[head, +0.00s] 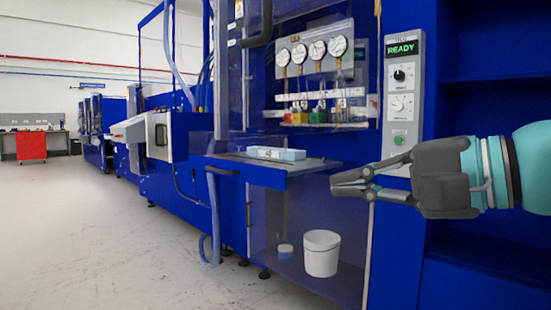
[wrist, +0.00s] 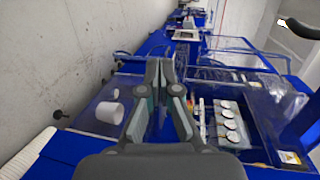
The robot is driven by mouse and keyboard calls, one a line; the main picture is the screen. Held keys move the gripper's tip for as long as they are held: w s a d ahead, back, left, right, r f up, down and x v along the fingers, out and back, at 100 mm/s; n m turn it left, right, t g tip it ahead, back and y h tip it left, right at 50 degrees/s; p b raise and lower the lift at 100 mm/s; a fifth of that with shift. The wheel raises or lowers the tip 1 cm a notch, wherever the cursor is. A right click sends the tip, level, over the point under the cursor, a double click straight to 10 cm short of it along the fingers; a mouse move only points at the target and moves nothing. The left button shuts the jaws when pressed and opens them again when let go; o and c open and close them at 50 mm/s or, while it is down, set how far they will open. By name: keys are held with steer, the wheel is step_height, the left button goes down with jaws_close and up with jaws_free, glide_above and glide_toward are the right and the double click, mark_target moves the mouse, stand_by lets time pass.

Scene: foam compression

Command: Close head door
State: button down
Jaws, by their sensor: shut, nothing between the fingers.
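The blue machine head (head: 320,80) has a clear framed panel, which I take to be the head door (head: 232,60), at its upper left. A dark curved handle (head: 262,25) is near the top of that panel. The panel seems to stand out from the front, but its exact angle is hard to tell. A dark handle also shows at the top right of the wrist view (wrist: 300,28). My gripper (head: 337,185) is shut and empty, in front of the machine at tray height, below and right of the handle. Its fingers show in the wrist view (wrist: 161,68).
A tray (head: 318,164) holds a pale blue block (head: 275,153). Gauges (head: 317,50) sit above it. A control panel (head: 401,100) reads READY. A white bucket (head: 321,253) stands in the lower clear compartment. The floor (head: 120,250) at left is clear.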

mark_target(238, 124)
step_height(238, 124, up, 7)
steer(key=s+n+y, duration=0.1)
steer(key=s+y, duration=0.1)
steer(key=y, duration=0.1)
steer(key=shift+f+x, duration=0.15)
steer(key=shift+x, duration=3.4)
steer(key=shift+f+x, duration=0.1)
steer(key=shift+x, duration=3.45)
steer(key=shift+a, duration=0.1)
